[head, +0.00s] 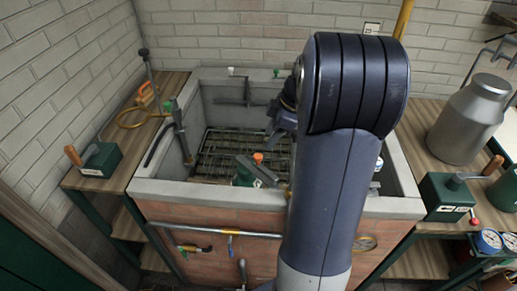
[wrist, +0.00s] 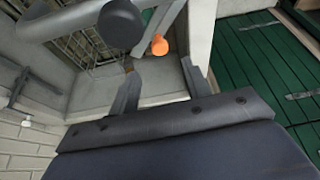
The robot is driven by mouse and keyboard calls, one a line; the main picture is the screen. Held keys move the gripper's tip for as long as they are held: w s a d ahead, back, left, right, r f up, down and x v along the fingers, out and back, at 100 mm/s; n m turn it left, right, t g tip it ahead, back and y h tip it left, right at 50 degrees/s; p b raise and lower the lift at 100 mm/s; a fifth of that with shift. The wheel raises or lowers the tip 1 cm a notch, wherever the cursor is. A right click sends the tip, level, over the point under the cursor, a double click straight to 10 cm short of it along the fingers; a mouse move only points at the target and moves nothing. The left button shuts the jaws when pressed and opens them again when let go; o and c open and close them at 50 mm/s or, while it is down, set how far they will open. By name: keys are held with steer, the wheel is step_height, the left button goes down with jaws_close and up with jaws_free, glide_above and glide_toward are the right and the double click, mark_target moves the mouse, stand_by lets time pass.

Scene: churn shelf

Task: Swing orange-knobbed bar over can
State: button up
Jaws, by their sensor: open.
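An orange knob (head: 258,157) shows inside the grey-walled trough, on a grey bar (head: 262,172) beside a green block. In the wrist view the orange knob (wrist: 159,45) appears just beyond my gripper (wrist: 157,66), between the lines of its two fingers. My gripper is open, with nothing visible between the fingers. A dark round end (wrist: 121,23) of some part is close by at the upper left. In the head view my arm covers much of the trough's right side. I cannot make out a can inside the trough.
The trough (head: 165,187) has brick sides and a metal rack (head: 215,150) on its floor. A large metal can (head: 468,118) stands on the right wooden bench. A green box with an orange handle (head: 98,160) sits on the left bench.

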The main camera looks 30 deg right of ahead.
mark_target(259, 156)
steer(key=p+x, duration=0.1)
steer(key=x, duration=0.7)
steer(key=shift+f, duration=0.15)
jaws_close()
stand_by(0.3)
